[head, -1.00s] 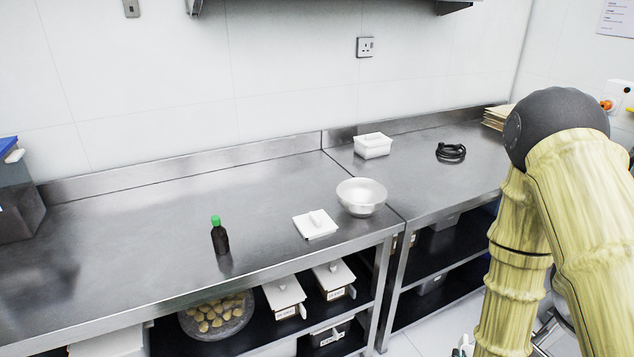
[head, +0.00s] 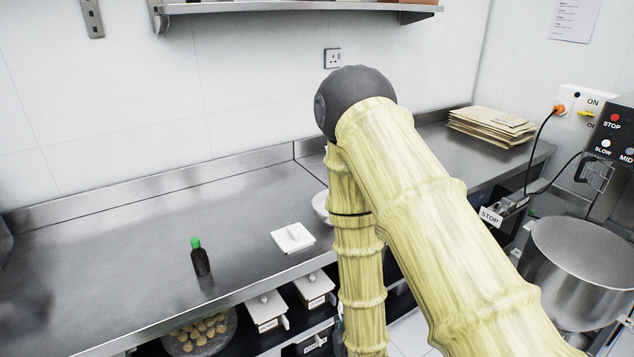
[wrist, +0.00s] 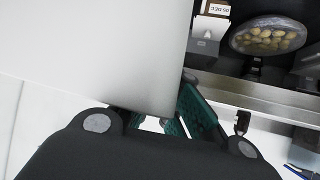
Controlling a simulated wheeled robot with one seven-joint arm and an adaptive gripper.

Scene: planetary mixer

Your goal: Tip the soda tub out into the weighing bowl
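In the head view my arm hides my gripper and most of the weighing bowl (head: 321,206), whose left rim shows on the worktop. In the wrist view my gripper (wrist: 155,123) has its green ridged pads close against a large pale smooth body (wrist: 120,55). This appears to be the soda tub, held close to the camera; its label and contents are hidden. A white square lid with a raised grip (head: 293,238) lies on the worktop left of the bowl.
A dark bottle with a green cap (head: 200,258) stands on the steel worktop (head: 110,235). The mixer bowl (head: 580,262) and a stack of paper sacks (head: 490,125) are at right.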

